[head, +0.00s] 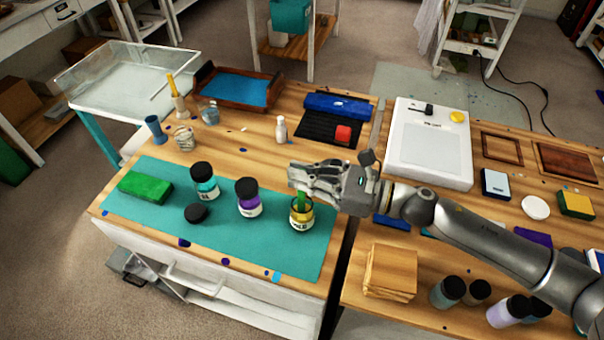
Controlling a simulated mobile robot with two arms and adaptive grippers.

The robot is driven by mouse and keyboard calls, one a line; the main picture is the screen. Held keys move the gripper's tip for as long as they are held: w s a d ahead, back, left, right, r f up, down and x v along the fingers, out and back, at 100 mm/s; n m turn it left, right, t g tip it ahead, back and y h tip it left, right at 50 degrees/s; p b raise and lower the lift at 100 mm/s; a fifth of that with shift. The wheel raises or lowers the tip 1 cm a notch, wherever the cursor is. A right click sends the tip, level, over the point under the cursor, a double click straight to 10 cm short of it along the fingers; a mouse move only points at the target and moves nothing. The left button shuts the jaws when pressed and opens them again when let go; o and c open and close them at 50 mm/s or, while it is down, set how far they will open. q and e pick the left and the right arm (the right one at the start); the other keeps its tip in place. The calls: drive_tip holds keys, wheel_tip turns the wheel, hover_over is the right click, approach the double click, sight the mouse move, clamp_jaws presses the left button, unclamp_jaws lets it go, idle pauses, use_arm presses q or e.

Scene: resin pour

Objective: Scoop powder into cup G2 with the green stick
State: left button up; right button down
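My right gripper (296,179) reaches in from the right over the teal mat (180,222). It appears shut on the green stick (303,199), which points down into an open jar of yellow-gold powder (301,217). The stick's lower end is hidden in the jar. A black lid (196,213) lies on the mat. Two jars with black lids, one teal (205,185) and one purple (248,203), stand left of the open jar. Small clear cups (209,114) and (185,139) stand at the back left; I cannot read a G2 mark. My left gripper is not in view.
A green block (145,187) lies on the mat's left. A white bottle (281,129), a blue cup (155,131) and a wooden tray with blue inside (207,72) stand behind the mat. A white scale-like device (430,168) and a wooden block stack (390,270) are on the right table.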

drive_tip(key=shift+r+p, duration=2.3)
drive_tip(key=shift+r, duration=1.05)
wheel_tip(320, 180, up, 5)
drive_tip(key=p, duration=0.4)
drive_tip(key=shift+s+f, duration=0.1)
drive_tip(key=shift+f, duration=0.05)
